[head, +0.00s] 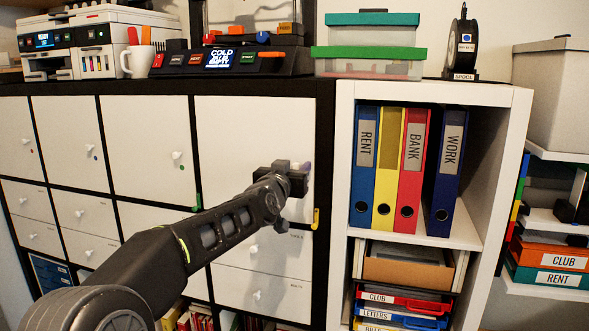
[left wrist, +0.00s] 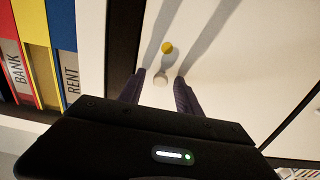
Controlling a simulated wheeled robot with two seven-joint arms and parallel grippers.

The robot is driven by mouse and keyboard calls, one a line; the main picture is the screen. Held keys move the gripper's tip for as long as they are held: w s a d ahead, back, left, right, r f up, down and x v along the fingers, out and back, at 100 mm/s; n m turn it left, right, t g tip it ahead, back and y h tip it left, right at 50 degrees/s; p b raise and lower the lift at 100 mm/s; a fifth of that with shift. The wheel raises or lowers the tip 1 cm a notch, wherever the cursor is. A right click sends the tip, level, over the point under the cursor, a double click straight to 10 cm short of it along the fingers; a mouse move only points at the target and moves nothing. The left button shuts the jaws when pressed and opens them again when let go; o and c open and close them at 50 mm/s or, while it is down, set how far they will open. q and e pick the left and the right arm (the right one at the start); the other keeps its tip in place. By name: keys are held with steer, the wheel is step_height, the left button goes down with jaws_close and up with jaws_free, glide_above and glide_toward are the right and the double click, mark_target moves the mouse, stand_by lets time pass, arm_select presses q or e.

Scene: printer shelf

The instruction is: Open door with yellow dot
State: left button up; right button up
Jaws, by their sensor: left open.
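The door with the yellow dot (left wrist: 167,47) is the large white one (head: 250,125) left of the open shelf in the head view, and it looks shut. Its pale round knob (left wrist: 160,80) shows in the left wrist view, close to the dot. My left gripper (head: 298,178) is at the right part of this door, and its hand hides the knob and dot in the head view. In the left wrist view its two dark fingers are apart, with the knob between their tips. I cannot tell whether they touch it. My right gripper is not in view.
Drawers (head: 262,290) lie below. Binders (head: 402,160) stand in the open shelf at right. A printer (head: 95,40) and boxes (head: 375,65) stand on top.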

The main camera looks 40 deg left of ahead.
arm_select(q)
steer(key=shift+c, duration=0.3)
jaws_close()
stand_by(1.0)
